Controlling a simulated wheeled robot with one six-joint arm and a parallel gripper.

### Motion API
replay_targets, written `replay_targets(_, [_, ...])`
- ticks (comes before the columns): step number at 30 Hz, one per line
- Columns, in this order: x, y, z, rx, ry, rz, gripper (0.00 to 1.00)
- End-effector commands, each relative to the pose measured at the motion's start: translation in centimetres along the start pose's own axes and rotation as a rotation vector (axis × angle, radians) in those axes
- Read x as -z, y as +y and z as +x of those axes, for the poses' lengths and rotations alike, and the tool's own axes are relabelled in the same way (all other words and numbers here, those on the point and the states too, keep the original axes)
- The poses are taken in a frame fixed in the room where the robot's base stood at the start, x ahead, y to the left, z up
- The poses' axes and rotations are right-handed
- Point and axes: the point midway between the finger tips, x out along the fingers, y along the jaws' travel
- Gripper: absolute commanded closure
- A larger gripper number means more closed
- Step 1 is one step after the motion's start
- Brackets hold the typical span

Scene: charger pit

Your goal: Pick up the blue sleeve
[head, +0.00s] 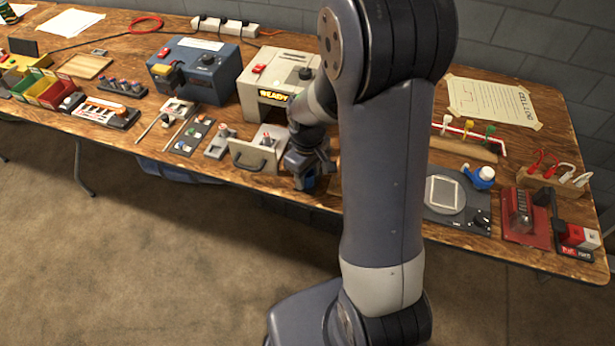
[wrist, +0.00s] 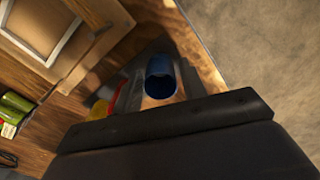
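The blue sleeve (wrist: 160,77) is a short hollow tube in the middle of the wrist view, its open end facing the camera. My gripper (wrist: 163,85) has dark fingers on both sides of it. Whether they press on it or leave small gaps is too dark to tell. In the head view my gripper (head: 308,170) points down at the bench's front edge, right of the grey drawer-like tray with a handle (head: 256,154). A small blue patch (head: 308,183) shows between its fingers. My arm hides the bench behind and to the right of it.
The wooden bench (head: 110,125) is crowded. A beige box marked READY (head: 285,62) and a blue box (head: 205,65) stand behind the tray. A grey plate with a round pad (head: 445,195) lies right of my arm. Open floor (head: 150,260) is in front.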

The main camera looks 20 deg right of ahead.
Motion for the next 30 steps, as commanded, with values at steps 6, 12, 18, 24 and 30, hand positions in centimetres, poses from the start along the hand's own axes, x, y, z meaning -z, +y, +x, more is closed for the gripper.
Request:
replay_targets(6, [0.0,0.0,0.0,0.000,0.000,0.000,0.63])
replay_targets(12, [0.0,0.0,0.0,0.000,0.000,0.000,0.80])
replay_targets(18, [0.0,0.0,0.0,0.000,0.000,0.000,0.92])
replay_targets(24, [0.0,0.0,-0.3,0.000,0.001,0.000,0.92])
replay_targets(30, [0.1,0.0,-3.0,-0.003,0.004,0.000,0.92])
